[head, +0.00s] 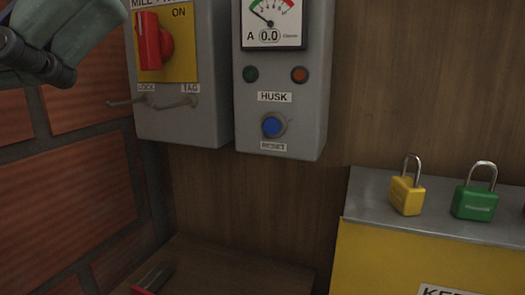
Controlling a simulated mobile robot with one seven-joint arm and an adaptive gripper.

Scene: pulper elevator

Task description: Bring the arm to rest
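Part of my arm (75,35) shows at the upper left corner, grey-green with dark rounded parts at its lower end. It is in front of the brick wall, just left of the grey switch box (180,122). I cannot make out two fingertips there, so whether my gripper is open or shut does not show. I see nothing held. The switch box has a red rotary handle (150,42) on a yellow plate, beside the word ON. Two small metal bars labelled LOCK and TAG stick out below it.
A second grey box (308,125) has a gauge reading 0.0 and a blue button (273,125). A yellow padlock (407,196) and a green padlock (475,204) stand on a grey-topped yellow cabinet (385,260). A red and grey item (153,277) lies on a wooden surface (225,270) below.

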